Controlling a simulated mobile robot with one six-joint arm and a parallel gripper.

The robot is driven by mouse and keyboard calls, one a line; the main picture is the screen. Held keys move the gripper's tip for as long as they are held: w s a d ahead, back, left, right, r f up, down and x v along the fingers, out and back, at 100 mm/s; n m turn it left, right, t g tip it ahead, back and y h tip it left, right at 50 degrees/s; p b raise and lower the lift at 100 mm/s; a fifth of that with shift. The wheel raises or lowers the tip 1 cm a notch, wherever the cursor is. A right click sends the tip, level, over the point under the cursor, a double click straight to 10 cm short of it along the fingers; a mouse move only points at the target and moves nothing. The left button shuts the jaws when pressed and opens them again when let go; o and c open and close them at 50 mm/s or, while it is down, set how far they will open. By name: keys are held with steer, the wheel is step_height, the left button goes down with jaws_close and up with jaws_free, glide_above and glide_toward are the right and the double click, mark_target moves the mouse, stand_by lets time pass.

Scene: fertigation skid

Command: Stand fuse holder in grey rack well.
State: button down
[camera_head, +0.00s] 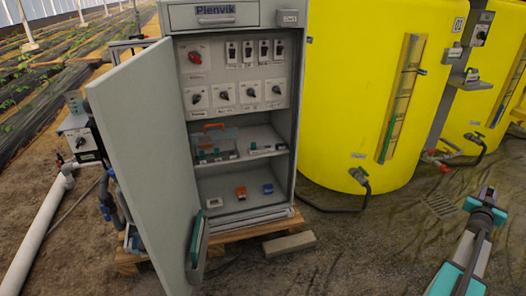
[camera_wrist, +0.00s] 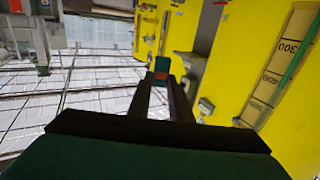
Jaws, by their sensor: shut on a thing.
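My gripper (camera_head: 486,200) is at the right of the head view, in front of the yellow tanks and well away from the cabinet. In the wrist view its two dark fingers (camera_wrist: 166,92) are shut on a small block, teal with a reddish-orange part (camera_wrist: 162,66), which I take to be the fuse holder. It is held in the air at the fingertips. On the cabinet's middle shelf stand a low rack-like holder with small parts (camera_head: 216,156) and another low piece (camera_head: 266,148). I cannot tell which is the grey rack, and its wells are too small to make out.
The grey cabinet (camera_head: 237,117) stands open, its door (camera_head: 145,160) swung out to the left. An orange block (camera_head: 240,192) and a blue block (camera_head: 267,189) sit on the lower shelf. A yellow tank (camera_head: 345,90) stands right of the cabinet. The ground before the tank is largely clear.

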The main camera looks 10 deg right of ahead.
steer(key=w+a+r+n+t+y, duration=0.35)
steer(key=w+a, duration=0.25)
steer(key=a, duration=0.7)
steer(key=w+a+r+n+t+y, duration=0.25)
steer(key=w+a+r+y, duration=0.35)
steer(key=a, duration=0.6)
steer(key=w+a+r+n+t+y, duration=0.2)
steer(key=w+a+r+n+y, duration=0.35)
steer(key=a, duration=0.75)
steer(key=w+a+f+n+g+y, duration=0.2)
steer(key=a+n+y, duration=0.45)
steer(key=a, duration=1.55)
steer(key=s+a+f+n+g+y, duration=0.1)
steer(key=s+a+n+g+y, duration=0.1)
steer(key=a, duration=0.7)
steer(key=s+a+f+n+g+y, duration=0.2)
steer(key=s+a+g+y, duration=0.2)
steer(key=a, duration=0.5)
steer(key=shift+s+a+f+y, duration=0.25)
steer(key=shift+s+y, duration=0.35)
steer(key=shift+y, duration=0.45)
steer(key=shift+s, duration=0.15)
